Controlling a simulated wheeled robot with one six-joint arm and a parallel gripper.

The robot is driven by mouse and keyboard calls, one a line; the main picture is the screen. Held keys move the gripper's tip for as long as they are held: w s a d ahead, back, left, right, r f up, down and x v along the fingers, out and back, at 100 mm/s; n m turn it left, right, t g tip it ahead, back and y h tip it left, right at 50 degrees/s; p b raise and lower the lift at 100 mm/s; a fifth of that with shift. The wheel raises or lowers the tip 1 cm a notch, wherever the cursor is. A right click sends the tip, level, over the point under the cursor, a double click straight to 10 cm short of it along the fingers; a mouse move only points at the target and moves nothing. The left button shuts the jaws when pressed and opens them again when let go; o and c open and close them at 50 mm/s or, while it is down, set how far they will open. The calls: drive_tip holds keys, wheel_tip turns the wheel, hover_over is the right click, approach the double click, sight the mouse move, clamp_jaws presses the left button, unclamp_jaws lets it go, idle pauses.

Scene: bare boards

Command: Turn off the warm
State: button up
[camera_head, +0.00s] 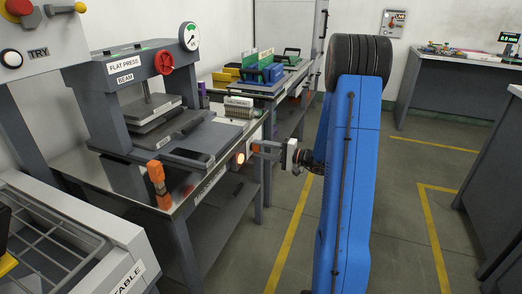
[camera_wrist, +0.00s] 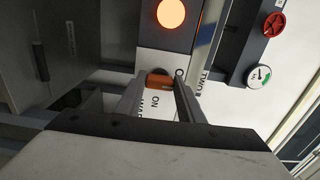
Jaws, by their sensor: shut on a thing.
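The warm switch is a small orange knob (camera_wrist: 159,83) on a white plate (camera_wrist: 154,101) on the front of the press bench, with an "ON" label and partly hidden lettering beside it. An orange lamp (camera_wrist: 171,13) glows near the switch. It also shows lit in the head view (camera_head: 240,158). My gripper (camera_wrist: 162,88) has its two fingers on either side of the orange knob, shut on it. In the head view my gripper (camera_head: 262,150) reaches the bench front from the right, and the knob is hidden there.
A flat press (camera_head: 130,85) with a red handwheel (camera_head: 164,62) and a gauge (camera_head: 190,36) stands on the bench. Open floor lies to the right, with yellow lines.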

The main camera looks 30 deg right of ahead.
drive_tip(key=o, duration=1.1)
drive_tip(key=shift+c, duration=0.2)
drive_tip(key=v, duration=1.7)
drive_tip(key=shift+s+d, duration=0.2)
drive_tip(key=shift+f, duration=0.1)
